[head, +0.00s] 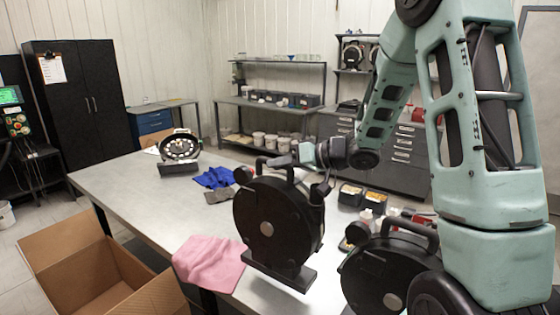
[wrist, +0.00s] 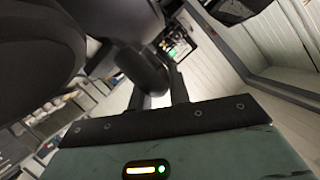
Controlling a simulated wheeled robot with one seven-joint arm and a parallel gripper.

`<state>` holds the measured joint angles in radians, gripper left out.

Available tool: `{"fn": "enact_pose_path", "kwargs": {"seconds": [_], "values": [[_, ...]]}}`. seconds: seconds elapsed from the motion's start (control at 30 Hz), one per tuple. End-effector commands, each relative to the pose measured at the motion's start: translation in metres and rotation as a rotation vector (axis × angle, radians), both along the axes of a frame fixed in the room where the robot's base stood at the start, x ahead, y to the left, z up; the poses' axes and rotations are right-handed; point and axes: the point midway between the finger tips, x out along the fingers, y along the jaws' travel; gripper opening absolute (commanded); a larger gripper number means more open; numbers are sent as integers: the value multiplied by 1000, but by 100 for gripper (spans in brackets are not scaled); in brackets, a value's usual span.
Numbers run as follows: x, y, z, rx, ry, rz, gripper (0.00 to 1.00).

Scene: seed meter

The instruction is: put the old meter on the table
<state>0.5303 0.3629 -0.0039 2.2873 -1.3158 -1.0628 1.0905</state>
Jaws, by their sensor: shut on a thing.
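A black round meter (head: 265,222) with a top handle and a flat foot is upright at the front edge of the table (head: 130,186). My gripper (head: 298,160) is shut on its handle from the right. I cannot tell whether the foot touches the table. In the wrist view, the handle (wrist: 150,75) is between the fingers of my gripper (wrist: 147,92), and the dark meter body (wrist: 35,50) fills the upper left. A second black round meter (head: 385,278) with a handle is at the lower right, partly hidden by my arm.
An open meter with a pale ring (head: 180,147) stands on the table's far left. A blue cloth (head: 214,177), a pink cloth (head: 208,262) and small black bins (head: 350,194) are around the held meter. An open cardboard box (head: 95,270) is at lower left. The table's left part is clear.

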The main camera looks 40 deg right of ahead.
Motion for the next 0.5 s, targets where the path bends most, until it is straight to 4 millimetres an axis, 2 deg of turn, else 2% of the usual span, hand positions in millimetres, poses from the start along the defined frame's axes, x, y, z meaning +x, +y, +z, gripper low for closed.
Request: {"fn": "enact_pose_path", "kwargs": {"seconds": [0.33, 0.5], "values": [[1, 0, -24, 2, -7, 1, 0], [1, 0, -44, 5, -6, 0, 0]]}}
